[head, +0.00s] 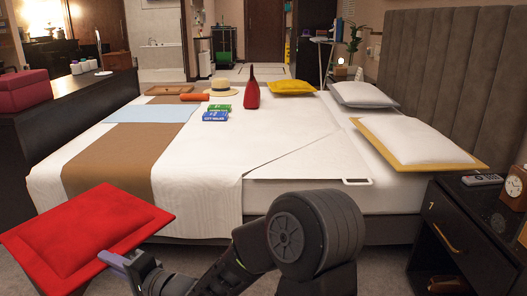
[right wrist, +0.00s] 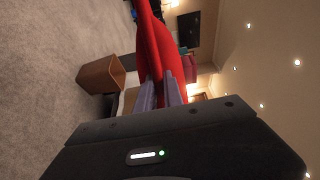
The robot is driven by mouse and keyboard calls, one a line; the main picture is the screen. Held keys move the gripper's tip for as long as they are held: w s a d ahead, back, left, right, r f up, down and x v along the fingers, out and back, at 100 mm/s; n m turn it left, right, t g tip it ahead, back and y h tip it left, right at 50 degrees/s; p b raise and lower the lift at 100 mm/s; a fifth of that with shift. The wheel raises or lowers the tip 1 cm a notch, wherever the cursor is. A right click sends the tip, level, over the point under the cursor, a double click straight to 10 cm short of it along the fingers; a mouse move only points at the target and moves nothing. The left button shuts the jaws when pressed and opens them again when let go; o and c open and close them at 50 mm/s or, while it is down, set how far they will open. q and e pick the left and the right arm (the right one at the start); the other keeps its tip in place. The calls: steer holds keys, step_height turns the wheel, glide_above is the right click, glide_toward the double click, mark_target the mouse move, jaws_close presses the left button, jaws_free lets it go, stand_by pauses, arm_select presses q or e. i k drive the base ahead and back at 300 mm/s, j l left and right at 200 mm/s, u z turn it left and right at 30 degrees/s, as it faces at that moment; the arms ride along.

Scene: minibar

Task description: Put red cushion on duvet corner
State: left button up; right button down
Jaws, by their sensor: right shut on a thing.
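The red cushion (head: 80,235) is at the lower left of the head view, held in the air in front of the bed. My right gripper (head: 125,262) is shut on its near right edge. In the right wrist view the red cushion (right wrist: 158,40) stands edge-on between the two fingers of my right gripper (right wrist: 165,92). The white duvet (head: 290,145) covers the bed, and a turned-back corner (head: 310,160) lies toward the right side, near the pillows. The cushion is apart from the duvet. My left gripper is not in view.
A red bottle-shaped thing (head: 252,90), books (head: 216,115), a hat (head: 222,88) and a brown runner (head: 120,155) are on the bed. A dark nightstand (head: 465,240) stands at right.

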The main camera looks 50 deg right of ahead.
mark_target(327, 158)
steer(key=k+l+z, duration=0.15)
steer(key=l, duration=0.25)
steer(key=k+l+z, duration=0.15)
steer(key=l, duration=0.25)
steer(key=l+z, duration=0.15)
steer(key=l, duration=0.3)
steer(key=i+l, duration=0.35)
